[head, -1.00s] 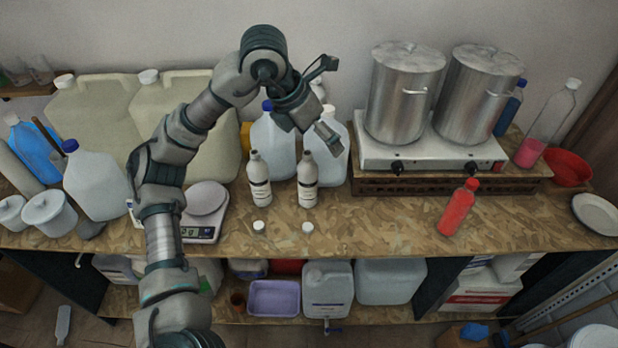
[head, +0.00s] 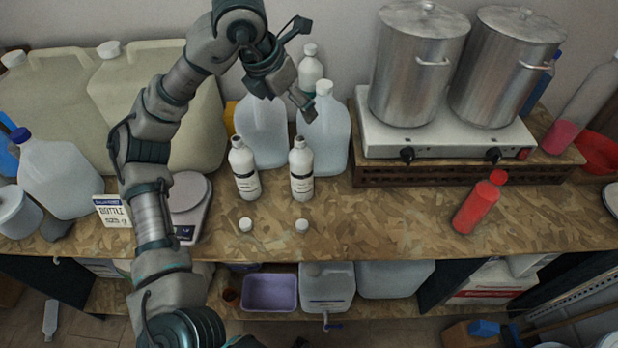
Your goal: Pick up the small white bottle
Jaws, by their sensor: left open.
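Two small white bottles with dark-banded labels stand upright side by side on the wood-chip bench, one on the left (head: 245,172) and one on the right (head: 302,172). Two small white caps lie in front of them, a left one (head: 245,225) and a right one (head: 301,226). Another small white bottle (head: 310,70) shows at the back near the wall, partly hidden by a jug. My left gripper (head: 302,67) is open and empty, above and behind the two labelled bottles. In the picture its fingers overlap the back bottle's area; I cannot tell the depth. My right gripper is out of view.
Translucent jugs (head: 262,130) stand behind the bottles. A digital scale (head: 187,195) is at left. Two steel pots (head: 418,70) stand on a hot plate (head: 380,140) at right. A red bottle (head: 480,203) leans or lies on the bench.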

